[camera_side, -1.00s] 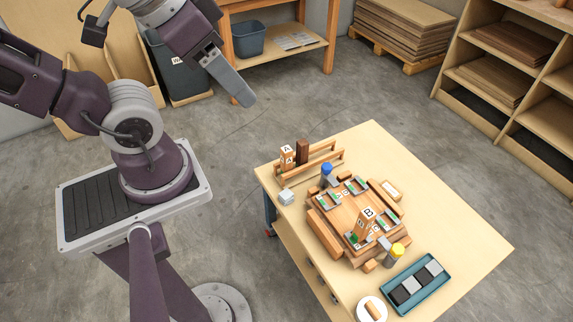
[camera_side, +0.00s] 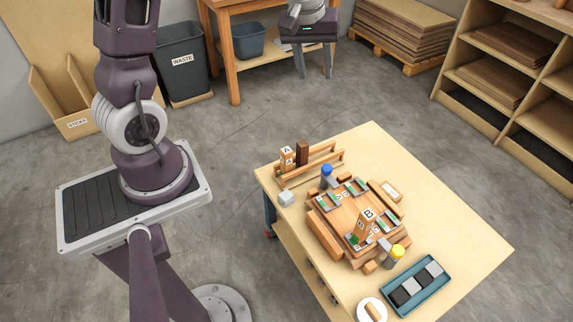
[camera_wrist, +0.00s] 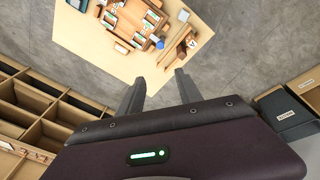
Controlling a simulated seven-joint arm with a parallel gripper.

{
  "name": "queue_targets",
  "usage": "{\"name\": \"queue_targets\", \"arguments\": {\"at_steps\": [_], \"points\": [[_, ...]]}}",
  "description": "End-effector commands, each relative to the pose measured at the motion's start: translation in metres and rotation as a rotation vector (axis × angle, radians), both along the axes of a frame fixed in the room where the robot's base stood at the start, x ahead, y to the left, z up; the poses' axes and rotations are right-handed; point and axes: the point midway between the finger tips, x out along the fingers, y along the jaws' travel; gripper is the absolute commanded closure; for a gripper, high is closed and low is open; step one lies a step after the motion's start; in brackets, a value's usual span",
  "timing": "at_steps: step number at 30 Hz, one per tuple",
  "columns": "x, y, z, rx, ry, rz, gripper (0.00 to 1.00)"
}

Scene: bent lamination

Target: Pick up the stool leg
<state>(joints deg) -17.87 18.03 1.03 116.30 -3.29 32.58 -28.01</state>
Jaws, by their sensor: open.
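A wooden rack (camera_side: 320,168) at the table's far left holds an upright light wood piece marked A (camera_side: 287,158) and an upright dark brown piece (camera_side: 302,153). A wooden piece marked B (camera_side: 365,222) stands on the wooden form (camera_side: 342,215) in the middle. I cannot tell for sure which one is the stool leg. My gripper (camera_side: 314,70) is high at the top of the side view, well away from the table, fingers down. In the wrist view my gripper (camera_wrist: 160,80) is open and empty, with the rack (camera_wrist: 178,47) beyond its fingertips.
The table (camera_side: 460,240) also bears a blue-topped bottle (camera_side: 327,174), a yellow-topped bottle (camera_side: 394,256), a pale cube (camera_side: 286,198), a teal tray (camera_side: 443,283) and a white dish (camera_side: 362,304). A workbench (camera_side: 222,55), waste bin (camera_side: 178,75) and shelves (camera_side: 500,75) stand around. Open floor surrounds the table.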

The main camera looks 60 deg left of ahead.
Motion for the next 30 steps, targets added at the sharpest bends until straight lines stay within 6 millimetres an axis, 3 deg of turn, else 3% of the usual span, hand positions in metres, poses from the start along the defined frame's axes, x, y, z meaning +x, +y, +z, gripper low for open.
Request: {"name": "queue_targets", "arguments": {"at_steps": [1,4,6,10,12,21,30], "points": [[0.014,0.024,-0.040,-0.027,0.043,0.104,0.58],[0.030,0.068,-0.123,-0.069,0.100,0.316,0.58],[0.030,0.092,-0.180,-0.091,0.133,0.448,0.58],[0.015,0.117,-0.260,-0.117,0.177,0.625,0.58],[0.008,0.124,-0.284,-0.124,0.188,0.678,0.58],[0.002,0.125,-0.347,-0.128,0.200,0.710,0.58],[-0.001,0.121,-0.394,-0.128,0.200,0.707,0.58]]}}
